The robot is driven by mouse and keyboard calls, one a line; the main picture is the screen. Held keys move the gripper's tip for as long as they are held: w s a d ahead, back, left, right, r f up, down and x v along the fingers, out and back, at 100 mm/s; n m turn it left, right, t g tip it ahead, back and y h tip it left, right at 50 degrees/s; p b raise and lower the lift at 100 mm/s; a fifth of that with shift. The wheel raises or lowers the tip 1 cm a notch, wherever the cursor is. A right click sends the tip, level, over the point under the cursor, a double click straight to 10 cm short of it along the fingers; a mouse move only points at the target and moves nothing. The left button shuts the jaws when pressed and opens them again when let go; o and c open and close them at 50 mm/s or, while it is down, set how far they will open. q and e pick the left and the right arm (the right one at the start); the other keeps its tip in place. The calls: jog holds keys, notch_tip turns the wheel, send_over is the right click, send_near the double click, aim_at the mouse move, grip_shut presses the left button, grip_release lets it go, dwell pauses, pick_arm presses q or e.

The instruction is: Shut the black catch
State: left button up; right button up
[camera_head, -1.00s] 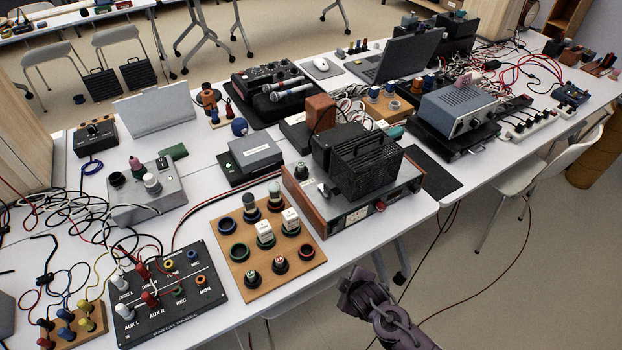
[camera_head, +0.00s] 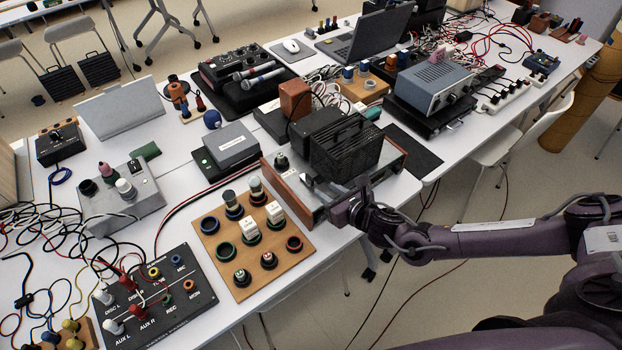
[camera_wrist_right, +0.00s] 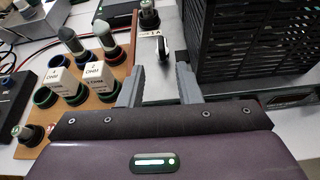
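The silver amplifier with wooden side panels (camera_head: 290,190) stands near the table's front edge, with a black vented cage (camera_head: 346,150) on top. My right gripper (camera_head: 314,184) is at its front left part, partly covering the panel. In the right wrist view the gripper (camera_wrist_right: 158,82) is open, its two grey fingers apart with nothing between the tips. Just beyond them is a small upright dark and silver piece (camera_wrist_right: 164,48) by a "1 A" label. I cannot tell whether this is the black catch. No other catch is clear. My left gripper is not in view.
A wooden board (camera_head: 222,257) with several knobs, sockets and white blocks lies close left of the gripper. A black patch panel (camera_head: 180,270) lies further left. A grey box (camera_head: 232,146) stands behind. Open floor lies in front of the table.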

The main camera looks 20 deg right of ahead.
aim_at(313, 182)
jog(key=p+x, duration=0.1)
jog(key=x, duration=0.6)
jog(key=shift+w+f, duration=0.15)
jog(key=shift+w, duration=0.25)
grip_shut()
